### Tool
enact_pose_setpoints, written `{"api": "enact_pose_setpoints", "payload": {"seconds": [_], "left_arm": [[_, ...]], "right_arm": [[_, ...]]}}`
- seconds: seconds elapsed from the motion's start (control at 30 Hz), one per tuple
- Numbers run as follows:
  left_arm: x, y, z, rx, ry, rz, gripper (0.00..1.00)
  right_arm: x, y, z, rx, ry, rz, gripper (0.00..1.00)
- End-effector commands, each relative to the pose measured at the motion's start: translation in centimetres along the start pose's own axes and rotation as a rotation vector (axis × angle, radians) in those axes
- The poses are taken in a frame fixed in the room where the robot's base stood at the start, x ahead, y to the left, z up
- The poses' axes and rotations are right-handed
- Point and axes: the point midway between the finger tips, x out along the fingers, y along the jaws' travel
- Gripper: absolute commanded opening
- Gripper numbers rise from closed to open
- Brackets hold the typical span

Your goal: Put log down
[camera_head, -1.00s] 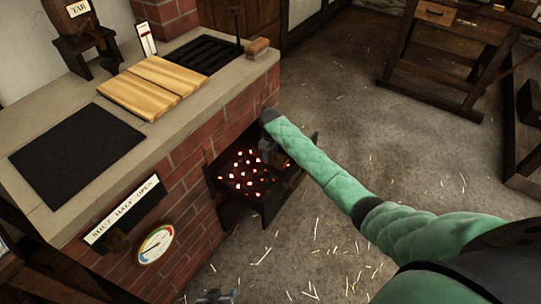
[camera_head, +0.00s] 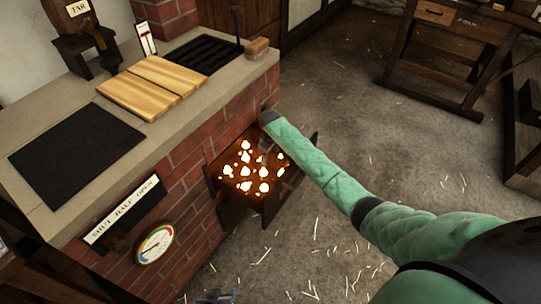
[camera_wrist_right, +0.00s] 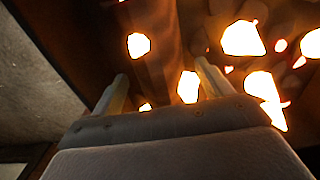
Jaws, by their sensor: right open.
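My right arm (camera_head: 315,165), in a green quilted sleeve, reaches to the brick stove's open firebox (camera_head: 245,180). Bright embers (camera_head: 248,172) glow there. In the right wrist view my right gripper (camera_wrist_right: 163,82) is over the ember bed, its two fingers apart. A brown, log-like shape (camera_wrist_right: 172,42) lies beyond and between the fingertips, among the embers; glare and blur hide its outline and any contact. In the head view the sleeve and firebox mostly hide this gripper. My left gripper (camera_head: 216,296) only just shows at the bottom edge, too cropped to judge.
The stove top bears wooden boards (camera_head: 153,86), a black plate (camera_head: 75,155) and a dark grate (camera_head: 203,54). A dial gauge (camera_head: 155,244) and a shut/half/open plate (camera_head: 122,210) are on the front. Straw-strewn floor (camera_head: 340,110) is free to the right. A workbench (camera_head: 450,55) stands behind.

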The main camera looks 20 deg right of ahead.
Motion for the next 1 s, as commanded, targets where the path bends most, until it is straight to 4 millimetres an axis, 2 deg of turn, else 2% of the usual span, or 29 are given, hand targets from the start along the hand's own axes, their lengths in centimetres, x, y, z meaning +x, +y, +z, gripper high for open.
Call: {"api": "enact_pose_setpoints", "payload": {"seconds": [0.4, 0.6, 0.8, 1.0], "left_arm": [[-0.7, 0.1, -0.5, 0.001, -0.01, 0.001, 0.38], [-1.0, 0.2, -0.9, 0.001, -0.003, 0.002, 0.38], [-1.0, 0.2, -0.8, 0.001, -0.006, 0.001, 0.38], [-0.8, 0.2, -0.5, 0.0, -0.011, 0.001, 0.38]], "right_arm": [[-7.5, 0.1, -0.1, -0.001, 0.003, 0.001, 0.78], [-10.3, 0.1, -0.1, -0.001, 0.003, 0.002, 0.78], [-11.5, 0.0, 0.0, 0.0, 0.001, 0.001, 0.78], [-11.7, 0.0, 0.0, 0.0, 0.001, 0.0, 0.78]]}}
